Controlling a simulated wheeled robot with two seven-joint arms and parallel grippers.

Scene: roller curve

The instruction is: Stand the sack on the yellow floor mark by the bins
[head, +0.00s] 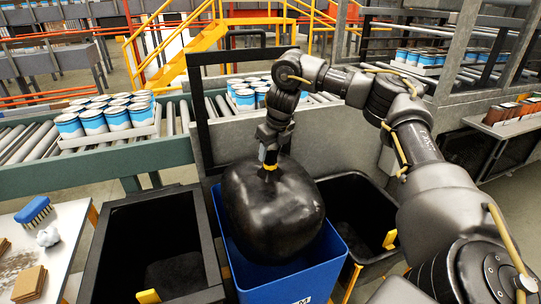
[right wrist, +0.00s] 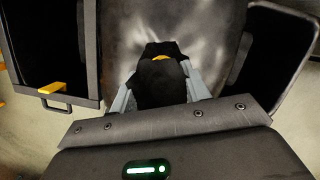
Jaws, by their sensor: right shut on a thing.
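The sack (head: 272,210) is a bulging, shiny black bag with a yellow tie at its neck. My right gripper (head: 268,160) is shut on the neck, above the body of the sack. The sack hangs upright over the blue bin (head: 290,283) and hides most of its opening. I cannot tell how far its bottom is inside the bin. In the right wrist view the gripper (right wrist: 162,85) has the dark bunched neck between its fingers, with the sack (right wrist: 190,28) beyond. I cannot make out the yellow floor mark for sure. My left gripper is not in view.
A black bin (head: 155,235) stands left of the blue one, and another black bin (head: 355,205) stands right, both with yellow tabs. A roller conveyor (head: 25,145) with trays of blue-and-white cans runs behind. A table (head: 65,240) with a blue brush (head: 34,210) is at left.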

